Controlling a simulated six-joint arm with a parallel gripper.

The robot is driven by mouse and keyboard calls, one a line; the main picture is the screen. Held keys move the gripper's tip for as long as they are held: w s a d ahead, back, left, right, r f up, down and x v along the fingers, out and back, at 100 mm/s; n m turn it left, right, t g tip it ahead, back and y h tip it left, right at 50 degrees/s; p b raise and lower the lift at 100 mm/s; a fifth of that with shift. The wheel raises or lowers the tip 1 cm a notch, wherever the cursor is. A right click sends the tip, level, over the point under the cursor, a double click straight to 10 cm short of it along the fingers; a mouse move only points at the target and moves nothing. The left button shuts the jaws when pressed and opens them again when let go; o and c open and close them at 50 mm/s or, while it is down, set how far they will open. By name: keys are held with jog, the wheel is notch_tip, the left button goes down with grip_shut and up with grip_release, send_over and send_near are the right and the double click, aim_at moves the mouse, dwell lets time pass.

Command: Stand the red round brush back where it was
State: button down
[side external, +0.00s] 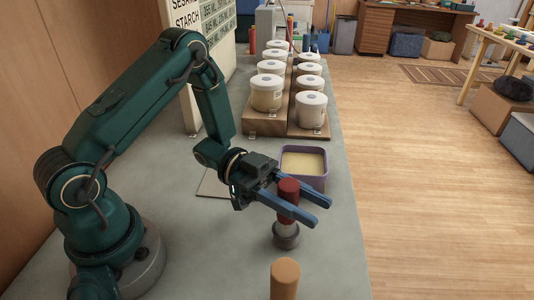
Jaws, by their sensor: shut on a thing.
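The red round brush (288,191) stands roughly upright between the blue fingers of my gripper (322,211). My gripper is shut on it. Its red top rises above the fingers, and part of its middle is hidden behind the near finger.
A purple tub (318,183) with pale contents stands just behind my gripper. An orange-brown cylinder (285,280) stands in the foreground. Lidded jars (267,95) stand on wooden blocks (266,126) farther back.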

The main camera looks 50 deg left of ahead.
aim_at(279, 193)
jog(key=shift+f, duration=0.2)
jog(key=shift+c, duration=1.9)
grip_release()
jog(key=shift+a, duration=0.1)
jog(key=shift+v, duration=2.45)
